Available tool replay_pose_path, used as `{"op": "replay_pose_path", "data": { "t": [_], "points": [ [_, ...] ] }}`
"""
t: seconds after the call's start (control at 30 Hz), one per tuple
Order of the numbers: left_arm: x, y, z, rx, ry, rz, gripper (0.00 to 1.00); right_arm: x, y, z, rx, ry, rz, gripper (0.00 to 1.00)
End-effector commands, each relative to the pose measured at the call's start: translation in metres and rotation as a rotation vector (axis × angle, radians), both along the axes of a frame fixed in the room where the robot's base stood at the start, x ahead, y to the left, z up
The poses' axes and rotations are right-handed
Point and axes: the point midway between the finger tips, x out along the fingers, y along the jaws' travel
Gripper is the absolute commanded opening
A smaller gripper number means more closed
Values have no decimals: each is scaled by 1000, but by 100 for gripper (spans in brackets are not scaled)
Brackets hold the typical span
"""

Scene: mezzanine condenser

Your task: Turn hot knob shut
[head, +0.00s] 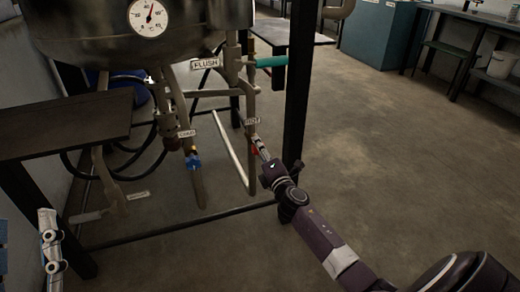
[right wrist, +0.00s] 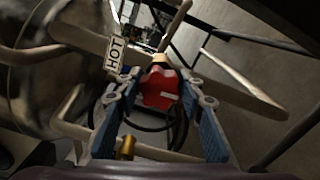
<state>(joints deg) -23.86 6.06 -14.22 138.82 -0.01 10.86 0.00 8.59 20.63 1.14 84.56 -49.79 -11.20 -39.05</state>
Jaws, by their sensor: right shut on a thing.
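The hot knob is red and lobed, on a pipe beside a white HOT tag (right wrist: 116,54). The knob (right wrist: 160,88) sits between the blue-padded fingers of my right gripper (right wrist: 160,82) in the right wrist view. That gripper is shut on it. In the head view my right gripper (head: 261,150) reaches the pipe below the tank from the lower right, and only a bit of the red knob (head: 255,151) shows. My left gripper (head: 48,240) is partly in view at the lower left, away from the pipes; its opening is unclear.
A blue knob (head: 193,161) hangs on the neighbouring pipe to the left. A FLUSH tag (head: 205,64) and a green handle (head: 271,61) are above. A black frame post (head: 298,80) stands close to my right arm. The dark table (head: 65,125) is at left; open floor lies right.

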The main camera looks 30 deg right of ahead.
Motion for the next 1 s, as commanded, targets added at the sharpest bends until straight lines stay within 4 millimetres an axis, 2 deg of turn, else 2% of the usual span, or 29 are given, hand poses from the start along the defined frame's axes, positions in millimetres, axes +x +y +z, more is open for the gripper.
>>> {"op": "replay_pose_path", "data": {
  "t": [0.23, 0.7, 0.73, 0.9, 1.0],
  "points": [
    [0, 0, 0, 0, -1, 0, 40, 0, 0, -1, 68, -14, -1, 11],
    [0, 0, 0, 0, -1, 0, 40, 0, 0, -2, 82, -18, -1, 11],
    [0, 0, 0, 0, -1, 0, 40, 0, 0, -2, 82, -18, -1, 37],
    [0, 0, 0, -1, -2, 0, 40, 0, 0, -1, 81, -18, -1, 54],
    [0, 0, 0, -1, -2, 0, 40, 0, 0, -1, 80, -17, -1, 54]
  ]
}}
